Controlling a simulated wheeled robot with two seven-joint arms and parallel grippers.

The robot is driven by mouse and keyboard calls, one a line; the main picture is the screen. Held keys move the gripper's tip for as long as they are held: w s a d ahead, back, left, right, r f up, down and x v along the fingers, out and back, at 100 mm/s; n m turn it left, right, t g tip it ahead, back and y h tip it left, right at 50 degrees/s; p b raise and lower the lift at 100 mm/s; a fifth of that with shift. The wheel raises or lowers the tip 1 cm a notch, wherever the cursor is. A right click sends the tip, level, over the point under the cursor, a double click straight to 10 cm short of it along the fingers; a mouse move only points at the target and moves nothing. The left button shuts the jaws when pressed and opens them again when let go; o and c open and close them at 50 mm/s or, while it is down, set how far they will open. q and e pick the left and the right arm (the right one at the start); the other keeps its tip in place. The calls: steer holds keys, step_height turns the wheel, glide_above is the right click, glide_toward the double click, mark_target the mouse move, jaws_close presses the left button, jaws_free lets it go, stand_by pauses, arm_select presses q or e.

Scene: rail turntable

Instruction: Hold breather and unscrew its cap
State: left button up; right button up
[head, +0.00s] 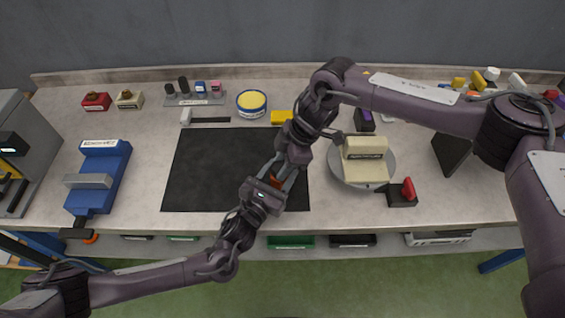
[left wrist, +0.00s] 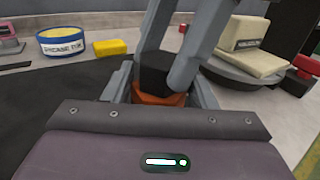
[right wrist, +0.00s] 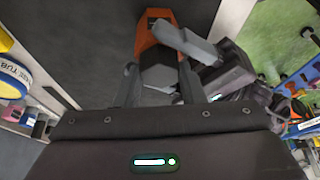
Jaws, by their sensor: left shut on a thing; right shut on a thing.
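The breather has an orange body (left wrist: 160,98) and a dark cap (left wrist: 155,68). In the head view only a bit of orange (head: 276,180) shows between the grippers, over the right part of the black mat (head: 215,170). My left gripper (head: 274,178) is shut on the orange body from the front left. My right gripper (head: 284,168) comes from above and is shut on the cap. In the right wrist view the cap (right wrist: 158,74) sits between the right fingers with the orange body (right wrist: 150,30) beyond it. I cannot tell whether the cap has turned.
A round turntable (head: 345,178) with a cream block (head: 365,165) stands just right of the grippers. A blue vise (head: 100,175) is at the left. A grease tub (head: 252,103) and yellow block (head: 282,117) lie behind. The mat's left part is clear.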

steer(key=n, duration=0.2)
steer(key=n+g, duration=0.1)
steer(key=n, duration=0.1)
steer(key=shift+w+g+h, duration=0.1)
steer(key=shift+g+h, duration=0.2)
steer(key=shift+h, duration=0.1)
steer(key=n, duration=0.2)
steer(key=n+g+h, duration=0.1)
steer(key=n, duration=0.2)
steer(key=shift+w+a+f, duration=0.1)
steer(key=shift+w, duration=0.1)
steer(key=shift+n+g+h, duration=0.3)
steer(key=shift+n, duration=0.4)
steer(key=n, duration=0.2)
steer(key=n+h, duration=0.1)
steer(key=n, duration=0.1)
steer(key=shift+a+g+h, duration=0.15)
steer(key=shift+g+h, duration=0.15)
steer(key=shift+n+h, duration=0.3)
steer(key=shift+n, duration=0.7)
